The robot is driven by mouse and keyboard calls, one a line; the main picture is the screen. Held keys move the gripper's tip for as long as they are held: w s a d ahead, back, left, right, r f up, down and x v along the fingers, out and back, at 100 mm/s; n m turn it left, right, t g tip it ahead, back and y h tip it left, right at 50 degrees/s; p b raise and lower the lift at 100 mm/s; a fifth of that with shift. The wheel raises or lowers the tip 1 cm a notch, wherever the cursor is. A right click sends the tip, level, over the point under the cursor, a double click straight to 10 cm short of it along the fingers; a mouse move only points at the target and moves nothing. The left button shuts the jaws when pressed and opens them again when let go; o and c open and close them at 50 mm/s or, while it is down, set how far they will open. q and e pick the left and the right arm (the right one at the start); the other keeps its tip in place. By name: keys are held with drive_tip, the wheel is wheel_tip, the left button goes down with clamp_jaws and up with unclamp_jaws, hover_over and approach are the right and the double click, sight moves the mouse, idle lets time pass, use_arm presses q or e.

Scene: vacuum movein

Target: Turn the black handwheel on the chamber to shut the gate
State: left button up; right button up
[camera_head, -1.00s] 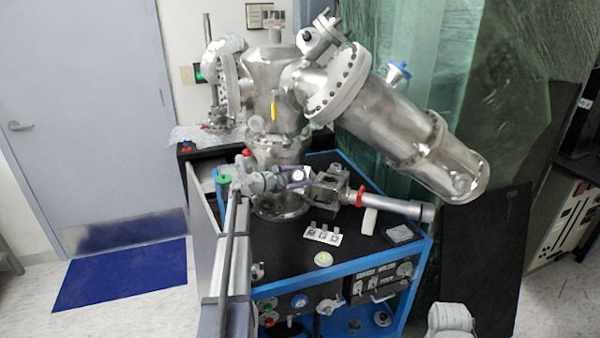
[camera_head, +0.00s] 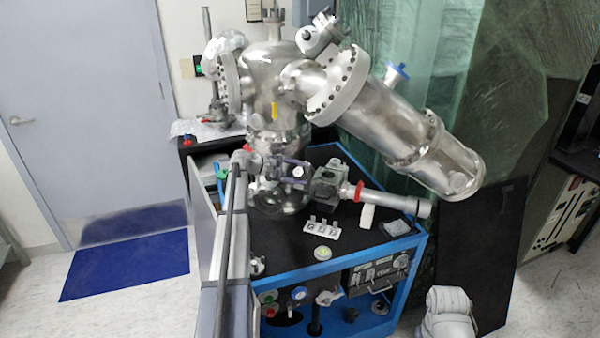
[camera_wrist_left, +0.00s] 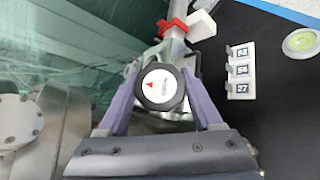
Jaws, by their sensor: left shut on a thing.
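The black handwheel (camera_wrist_left: 160,88) shows in the left wrist view as a round black knob with a white face and a red triangle mark. In the head view its pale face (camera_head: 298,171) is small and partly covered by my gripper. My left gripper (camera_wrist_left: 161,72) has its two purple fingers on opposite sides of the wheel, shut on its rim. In the head view the left gripper (camera_head: 297,172) reaches in from the left, at the grey gate valve body (camera_head: 328,182). The gate itself is hidden inside. My right gripper does not show.
The steel chamber (camera_head: 272,85) rises behind the wheel, with a large angled tube (camera_head: 385,120) overhead to the right. A red-ringed pipe (camera_head: 395,204) runs right from the valve. A labelled white block (camera_head: 321,229) and a round green disc (camera_head: 322,253) lie on the black cart top.

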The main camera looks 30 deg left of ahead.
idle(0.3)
use_arm(q)
drive_tip(key=o, duration=1.4)
drive_tip(key=shift+c, duration=0.2)
drive_tip(key=p+v, duration=0.3)
drive_tip(key=v, duration=0.4)
drive_tip(key=shift+s+a+r, duration=0.15)
drive_tip(key=shift+s+a, duration=0.1)
